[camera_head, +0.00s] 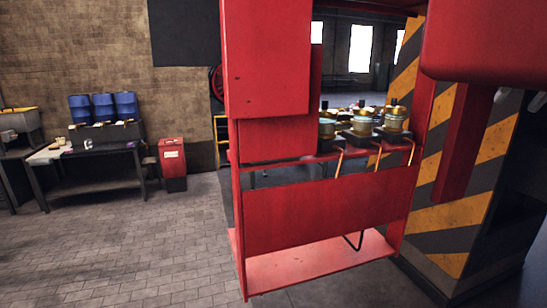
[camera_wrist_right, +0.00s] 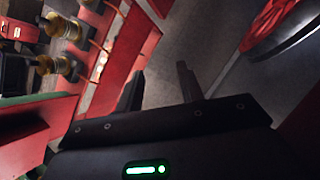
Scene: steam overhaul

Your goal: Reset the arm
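My right gripper (camera_wrist_right: 161,85) shows in the right wrist view. Its two dark fingers stand apart with bare space between them, so it is open and empty. Beyond the fingers are grey floor and red metal panels, and the fingertips touch nothing that I can see. In the head view I cannot clearly make out the right gripper; small pale and dark parts at the right edge are too unclear to name. My left gripper shows in neither view.
A red metal frame (camera_head: 320,215) stands close ahead, with several brass-coloured fittings (camera_head: 395,120) on its shelf. A striped pillar (camera_head: 465,150) is to its right. A red wheel (camera_wrist_right: 285,25) shows in the wrist view. A workbench (camera_head: 105,183) stands far left; floor before it is clear.

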